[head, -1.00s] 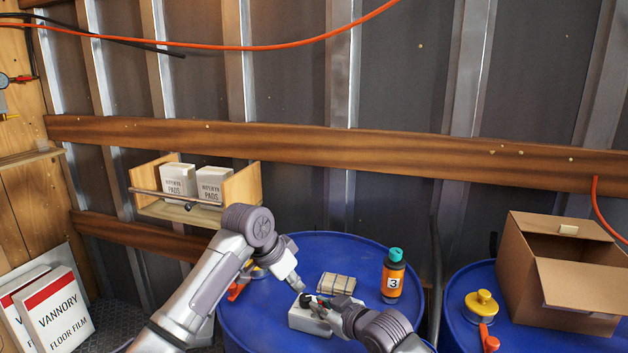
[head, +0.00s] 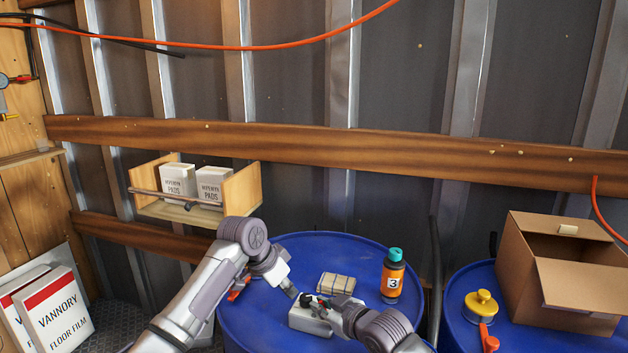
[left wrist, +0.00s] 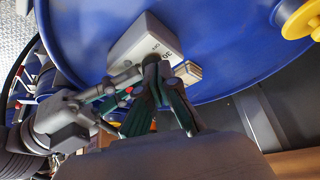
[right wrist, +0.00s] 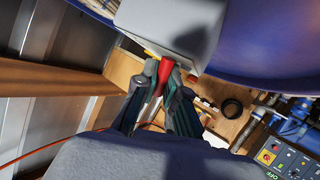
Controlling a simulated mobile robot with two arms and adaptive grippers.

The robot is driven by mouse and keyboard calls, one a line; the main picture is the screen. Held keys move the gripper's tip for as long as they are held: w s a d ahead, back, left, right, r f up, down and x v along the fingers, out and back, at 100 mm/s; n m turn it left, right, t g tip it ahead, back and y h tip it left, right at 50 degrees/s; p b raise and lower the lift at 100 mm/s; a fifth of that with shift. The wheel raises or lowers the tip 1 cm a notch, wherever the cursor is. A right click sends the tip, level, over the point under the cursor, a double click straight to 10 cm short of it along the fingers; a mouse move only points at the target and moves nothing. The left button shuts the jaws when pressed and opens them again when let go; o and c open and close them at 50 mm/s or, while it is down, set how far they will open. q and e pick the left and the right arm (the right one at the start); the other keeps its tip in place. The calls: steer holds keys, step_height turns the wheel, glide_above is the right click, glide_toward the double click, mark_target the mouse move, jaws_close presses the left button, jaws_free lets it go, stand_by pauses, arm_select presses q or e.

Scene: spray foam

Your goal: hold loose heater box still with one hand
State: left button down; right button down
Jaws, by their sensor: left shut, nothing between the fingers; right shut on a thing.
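The heater box, a small pale grey box (head: 308,319), sits on the blue drum top. It also shows in the left wrist view (left wrist: 146,42), with dark lettering on its side, and in the right wrist view (right wrist: 172,24). My right gripper (head: 328,306) is at the box's right side; in the right wrist view its fingers (right wrist: 163,72) are shut on a red part (right wrist: 165,74) close against the box. My left gripper (head: 294,294) is shut and empty, just above the box's far left edge. In the left wrist view its fingertips (left wrist: 160,64) overlap the box; contact is unclear.
A tan strapped bundle (head: 336,283) and an orange bottle marked 3 (head: 392,278) stand behind the box on the blue drum (head: 300,247). An open carton (head: 515,263) and a yellow cap (head: 481,303) are on the right drum. A wall shelf (head: 185,214) holds pad boxes.

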mark_target(307, 310)
arm_select(q)
steer(key=shift+f, duration=1.25)
steer(key=shift+w+d, duration=0.1)
steer(key=shift+d, duration=0.35)
steer(key=shift+s+d, duration=0.2)
steer(key=shift+s, duration=0.1)
steer(key=shift+s+d, duration=0.45)
steer(key=shift+d, duration=0.05)
steer(key=shift+r, duration=0.1)
steer(key=shift+s, duration=0.25)
steer(key=shift+s+a+r, duration=0.1)
steer(key=shift+a+r, duration=0.2)
steer(key=shift+r, duration=2.65)
